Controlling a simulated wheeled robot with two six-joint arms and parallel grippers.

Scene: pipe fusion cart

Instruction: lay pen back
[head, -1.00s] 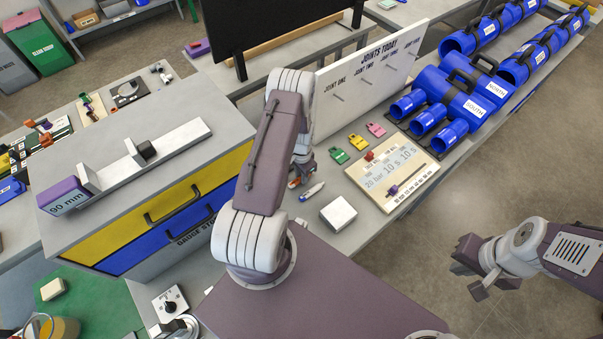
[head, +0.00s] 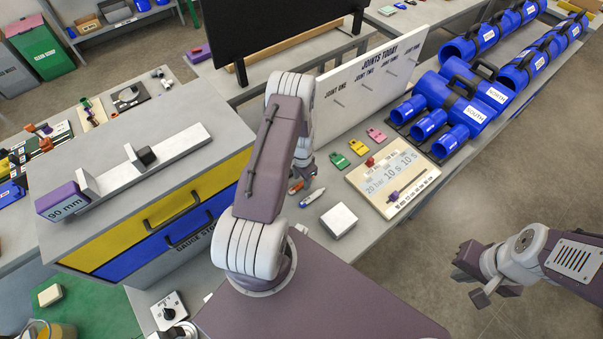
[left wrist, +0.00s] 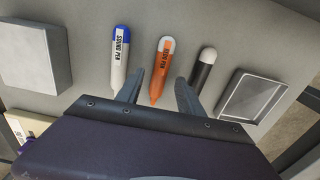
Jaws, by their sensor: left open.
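In the left wrist view an orange pen with a white end (left wrist: 162,68) lies on the grey bench top. My left gripper (left wrist: 158,88) is open, one finger on each side of this pen, with gaps between. I cannot tell its height above the bench. A white pen with a blue end, marked SOUND PEN (left wrist: 120,58), lies to the left, and a black pen with a white end (left wrist: 203,70) to the right. In the head view the orange pen (head: 296,188) shows partly beside my left wrist. My right gripper (head: 470,278) hangs over the floor, empty; its finger gap is unclear.
A white block (head: 339,219) lies near the pens. A shallow grey tray (left wrist: 250,97) is right of the black pen. A cream panel with a slider (head: 393,183), coloured tags (head: 357,147) and a white pegged board (head: 365,85) stand beyond. The gauge drawers (head: 160,210) are left.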

